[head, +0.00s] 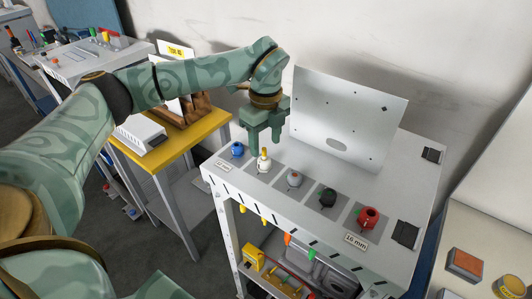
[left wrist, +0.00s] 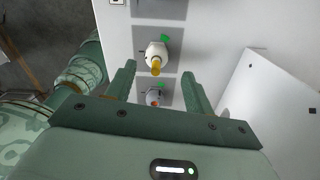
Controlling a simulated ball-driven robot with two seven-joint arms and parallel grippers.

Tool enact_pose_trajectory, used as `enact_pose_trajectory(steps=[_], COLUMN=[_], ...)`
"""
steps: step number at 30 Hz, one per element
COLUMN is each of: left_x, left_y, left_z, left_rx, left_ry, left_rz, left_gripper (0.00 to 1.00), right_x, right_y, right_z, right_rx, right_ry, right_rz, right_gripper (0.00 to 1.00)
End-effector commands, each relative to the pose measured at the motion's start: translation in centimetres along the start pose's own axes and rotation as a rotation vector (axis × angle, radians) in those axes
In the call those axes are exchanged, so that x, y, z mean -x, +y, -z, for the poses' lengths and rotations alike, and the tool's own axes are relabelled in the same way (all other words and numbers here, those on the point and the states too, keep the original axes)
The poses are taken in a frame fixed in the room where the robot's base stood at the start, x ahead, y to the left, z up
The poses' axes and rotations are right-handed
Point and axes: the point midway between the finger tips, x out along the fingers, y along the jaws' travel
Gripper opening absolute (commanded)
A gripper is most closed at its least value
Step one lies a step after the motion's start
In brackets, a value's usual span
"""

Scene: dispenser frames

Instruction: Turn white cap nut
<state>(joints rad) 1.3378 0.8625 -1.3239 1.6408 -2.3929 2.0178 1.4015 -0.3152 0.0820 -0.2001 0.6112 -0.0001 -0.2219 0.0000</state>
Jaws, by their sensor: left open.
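The white cap nut (head: 264,165) stands upright on a dark square on the dispenser frame's grey top, with a yellow tip. In the left wrist view, the white cap nut (left wrist: 155,50) lies just beyond my fingertips, its yellow tip pointing toward them. My left gripper (head: 264,138) is open and empty, pointing down above and behind the white nut, apart from it. The left wrist view shows the gripper (left wrist: 158,70) with its two fingers spread, a grey nut (left wrist: 153,97) visible between them. My right gripper is not in view.
A blue nut (head: 237,149) stands left of the white one; a grey nut (head: 294,179), black nut (head: 327,197) and red nut (head: 368,217) stand to its right. An upright grey panel (head: 350,115) rises behind the row. A yellow-edged table (head: 190,146) stands at left.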

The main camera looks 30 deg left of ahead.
Motion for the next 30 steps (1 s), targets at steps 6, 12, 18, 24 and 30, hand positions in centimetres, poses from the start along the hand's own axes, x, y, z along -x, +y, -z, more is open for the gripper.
enact_pose_trajectory(steps=[6, 12, 18, 24, 30], left_x=[-3.8, -5.1, -5.1, -5.1, -5.1], left_y=[0.0, 0.0, 0.0, 0.0, 0.0], left_z=[0.0, 0.0, 0.0, 0.0, 0.0], left_rx=[0.0, -0.001, -0.001, -0.001, -0.005], left_ry=[0.001, 0.0, 0.0, 0.0, 0.001], left_rz=[-0.002, 0.0, 0.001, 0.001, 0.001], left_gripper=[0.53, 0.53, 0.53, 0.08, 0.08], right_x=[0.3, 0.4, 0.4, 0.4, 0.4], right_y=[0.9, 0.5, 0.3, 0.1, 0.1], right_z=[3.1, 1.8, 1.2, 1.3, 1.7], right_rx=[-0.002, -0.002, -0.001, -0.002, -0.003], right_ry=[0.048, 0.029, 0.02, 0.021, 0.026], right_rz=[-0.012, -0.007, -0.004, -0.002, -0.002], right_gripper=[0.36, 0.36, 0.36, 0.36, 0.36])
